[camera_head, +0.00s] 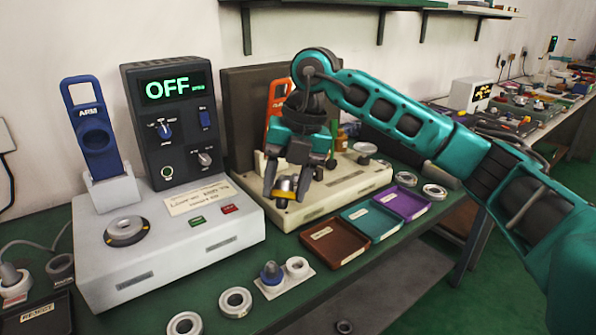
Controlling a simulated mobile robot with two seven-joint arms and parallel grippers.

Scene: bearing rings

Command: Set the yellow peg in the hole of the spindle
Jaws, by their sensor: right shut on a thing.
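My right gripper (289,188) is shut on a small yellow piece (287,182), which looks like the yellow peg. The gripper points down over the near left part of a beige machine base (340,189). Its fingers and the peg cover what lies directly below, so I cannot tell whether the peg touches anything. The spindle and its hole are not clearly visible; they may be hidden behind the gripper. My left gripper is not in view.
A grey unit with an OFF display (174,90) stands at the left, with a ring disc (126,231) on top. Loose rings (235,302) lie in front.

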